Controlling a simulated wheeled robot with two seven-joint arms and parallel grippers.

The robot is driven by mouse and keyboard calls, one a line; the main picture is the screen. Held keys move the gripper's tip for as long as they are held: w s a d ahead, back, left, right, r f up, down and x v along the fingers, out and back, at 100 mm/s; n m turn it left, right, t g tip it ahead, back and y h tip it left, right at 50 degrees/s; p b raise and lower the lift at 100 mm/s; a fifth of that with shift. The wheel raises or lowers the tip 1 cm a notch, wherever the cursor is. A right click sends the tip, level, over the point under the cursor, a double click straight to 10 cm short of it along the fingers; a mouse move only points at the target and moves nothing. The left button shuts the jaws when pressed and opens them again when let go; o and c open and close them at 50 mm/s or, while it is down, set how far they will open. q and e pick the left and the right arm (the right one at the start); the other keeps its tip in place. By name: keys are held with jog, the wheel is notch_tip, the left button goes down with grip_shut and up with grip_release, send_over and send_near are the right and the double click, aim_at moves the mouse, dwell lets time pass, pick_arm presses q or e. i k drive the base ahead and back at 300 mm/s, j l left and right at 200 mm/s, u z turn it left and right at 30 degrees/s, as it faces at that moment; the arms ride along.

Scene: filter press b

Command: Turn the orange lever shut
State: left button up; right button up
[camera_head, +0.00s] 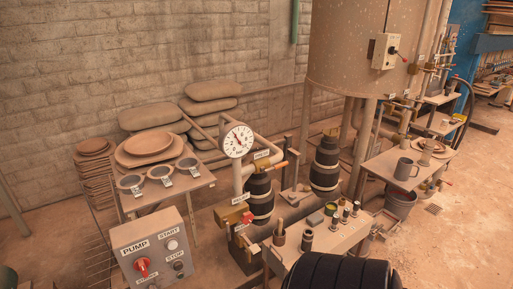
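An orange lever (280,165) sticks out beside the pipework to the right of the round white pressure gauge (238,140). It slants up to the right, near a small white label (262,154) that is too small to read. Another small orange handle (447,183) shows at the right, by the grey table. Whether either valve is open or shut cannot be told at this size. Neither of my grippers is in view.
A grey pump panel (128,243) with a red knob stands at front left. A bench (290,249) with small cylinders is at front centre. A grey table (384,166) holds a mug (405,169). Open floor lies at right. A black ribbed shape fills the bottom centre.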

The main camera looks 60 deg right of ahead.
aim_at(281, 165)
jog(key=z, duration=0.45)
jog(key=l+z, duration=0.15)
jog(key=z, duration=0.75)
jog(key=i+l+z, duration=0.1)
jog(key=z, duration=0.35)
jog(key=i+l+z, duration=0.2)
jog(key=i+l, duration=0.2)
